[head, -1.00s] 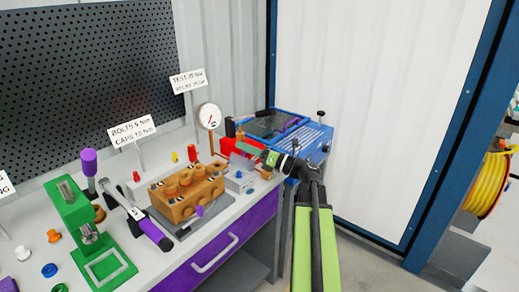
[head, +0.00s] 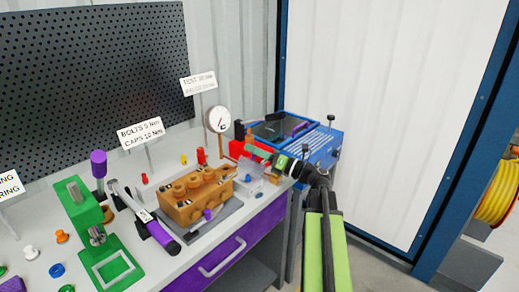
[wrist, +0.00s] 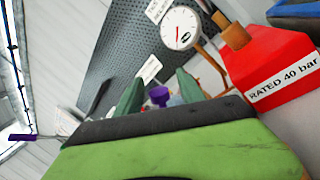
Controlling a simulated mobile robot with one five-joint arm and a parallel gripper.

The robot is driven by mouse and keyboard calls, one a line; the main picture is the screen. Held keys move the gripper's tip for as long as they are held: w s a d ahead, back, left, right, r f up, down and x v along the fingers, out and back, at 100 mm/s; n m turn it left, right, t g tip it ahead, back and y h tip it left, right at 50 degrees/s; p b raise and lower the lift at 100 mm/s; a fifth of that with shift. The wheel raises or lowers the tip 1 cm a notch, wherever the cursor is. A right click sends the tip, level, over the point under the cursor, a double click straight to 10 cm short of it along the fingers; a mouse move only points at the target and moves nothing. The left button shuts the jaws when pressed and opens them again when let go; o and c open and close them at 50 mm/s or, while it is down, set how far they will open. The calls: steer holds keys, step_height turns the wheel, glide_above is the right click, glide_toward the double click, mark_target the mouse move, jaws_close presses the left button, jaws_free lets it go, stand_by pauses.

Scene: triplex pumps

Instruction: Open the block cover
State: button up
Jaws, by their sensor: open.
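The orange-brown pump block (head: 194,203) sits on a grey plate on the bench in the head view, with round caps along its top and a small purple knob (head: 207,214) low on its front. I cannot tell which part is its cover. My gripper (head: 250,143) is to the right of and behind the block, apart from it. In the wrist view my gripper (wrist: 160,84) has its two green fingers spread and empty. A purple knob (wrist: 159,96) shows in the gap between them, farther off; the block itself is mostly hidden there.
A pressure gauge (head: 217,120) stands behind the block. A red box (wrist: 268,66) marked "RATED 40 bar" is close on the right in the wrist view. A blue unit (head: 313,140) stands right of the bench. A green press (head: 85,220) and torque wrench (head: 145,218) are left.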

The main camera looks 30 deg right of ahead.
steer(key=b+v, duration=0.3)
steer(key=v, duration=1.4)
steer(key=shift+s, duration=0.2)
steer(key=shift+d, duration=0.1)
